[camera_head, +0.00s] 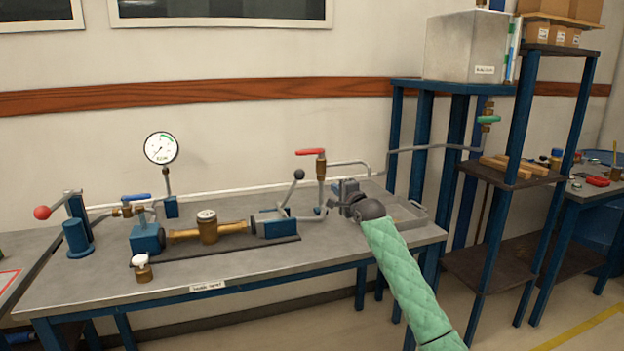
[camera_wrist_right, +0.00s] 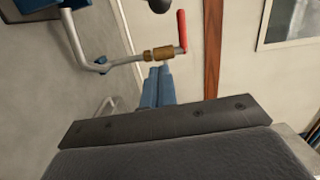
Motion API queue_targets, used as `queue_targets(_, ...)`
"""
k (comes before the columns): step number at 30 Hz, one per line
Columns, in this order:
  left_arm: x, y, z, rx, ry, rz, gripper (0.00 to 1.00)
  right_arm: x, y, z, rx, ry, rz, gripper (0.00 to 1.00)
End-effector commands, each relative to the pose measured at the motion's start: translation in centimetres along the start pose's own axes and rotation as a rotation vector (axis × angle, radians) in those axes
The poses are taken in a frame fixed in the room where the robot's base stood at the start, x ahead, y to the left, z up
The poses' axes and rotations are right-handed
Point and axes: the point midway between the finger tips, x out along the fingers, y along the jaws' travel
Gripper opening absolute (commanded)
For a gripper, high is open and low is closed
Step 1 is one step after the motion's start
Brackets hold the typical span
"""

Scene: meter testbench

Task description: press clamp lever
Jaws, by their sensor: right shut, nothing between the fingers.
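A lever with a black ball knob (camera_head: 299,174) rises, tilted, from the blue clamp block (camera_head: 281,226) at the right end of the brass meter (camera_head: 208,227). A black knob also shows at the top edge of the right wrist view (camera_wrist_right: 160,5). My right gripper (camera_head: 335,204) is to the right of this lever, apart from it, its arm in a green quilted sleeve. In the right wrist view its blue fingers (camera_wrist_right: 158,76) are together and empty, near a red-handled valve (camera_wrist_right: 182,31). Its fingertips are small and partly hidden in the head view. My left gripper is not in view.
The red-handled valve and its pipe (camera_head: 320,180) stand between the lever and my right gripper. A pressure gauge (camera_head: 161,148) and a red-knobbed lever (camera_head: 42,212) are farther left. A grey tray (camera_head: 412,218) lies behind my right wrist. The bench front is mostly clear.

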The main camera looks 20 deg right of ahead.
Motion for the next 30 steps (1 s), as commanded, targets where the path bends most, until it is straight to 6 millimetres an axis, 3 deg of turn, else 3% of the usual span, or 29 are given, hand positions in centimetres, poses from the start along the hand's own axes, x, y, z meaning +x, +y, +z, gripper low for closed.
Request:
queue_targets(7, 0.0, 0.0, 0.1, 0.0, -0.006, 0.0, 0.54, 0.0, -0.2, 0.0, 0.149, -0.001, -0.011, 0.0)
queue_targets(20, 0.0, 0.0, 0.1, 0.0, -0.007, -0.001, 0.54, 0.1, -0.2, 0.0, 0.166, 0.0, -0.011, 0.0)
queue_targets(26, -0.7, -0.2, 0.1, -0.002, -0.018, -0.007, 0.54, 1.7, -0.5, 0.0, 0.164, 0.0, -0.011, 0.0)
queue_targets(30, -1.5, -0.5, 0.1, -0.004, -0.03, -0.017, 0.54, 3.9, -0.5, -0.1, 0.163, 0.0, -0.01, 0.0)
